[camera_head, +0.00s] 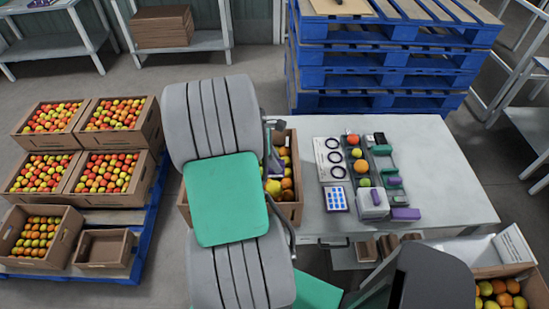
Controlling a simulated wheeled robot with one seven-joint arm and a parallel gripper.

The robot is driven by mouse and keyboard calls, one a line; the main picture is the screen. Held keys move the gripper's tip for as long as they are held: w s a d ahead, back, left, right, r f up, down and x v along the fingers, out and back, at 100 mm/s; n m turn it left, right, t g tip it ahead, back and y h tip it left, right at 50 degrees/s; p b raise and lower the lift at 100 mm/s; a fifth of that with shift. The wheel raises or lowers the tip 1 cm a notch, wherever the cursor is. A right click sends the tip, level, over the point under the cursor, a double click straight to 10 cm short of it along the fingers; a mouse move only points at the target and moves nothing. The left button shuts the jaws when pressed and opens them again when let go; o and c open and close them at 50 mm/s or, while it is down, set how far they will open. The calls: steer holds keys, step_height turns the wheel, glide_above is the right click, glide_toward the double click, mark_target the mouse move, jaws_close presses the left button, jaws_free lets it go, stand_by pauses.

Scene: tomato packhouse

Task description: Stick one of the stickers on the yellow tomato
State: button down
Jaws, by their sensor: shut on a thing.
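On the grey table, a dark tray (375,153) holds a row of tomatoes. From the back these are a red one (353,139), a small yellow one (357,153), a larger orange-yellow one (361,166) and a small yellow-green one (364,182). A white sheet with blue stickers (337,199) lies flat at the left front of the tray. My grey arm with a green panel fills the middle of the picture, left of the table. My gripper's fingertips do not show; the arm hides that area. What they hold cannot be seen.
A tomato crate (295,150) stands partly behind my arm, against the table (450,190). A card with black rings (331,158), a grey-white device (372,203) and purple blocks (404,214) crowd the tray. The table's right side is clear. Blue pallets (385,75) stand behind.

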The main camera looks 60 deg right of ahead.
mark_target(275, 174)
steer(key=shift+f+b, duration=2.7)
steer(key=shift+f, duration=0.35)
steer(key=shift+f, duration=0.45)
stand_by(0.3)
steer(key=shift+p, duration=0.3)
step_height(275, 174, up, 5)
steer(key=p, duration=0.5)
steer(key=shift+r, duration=1)
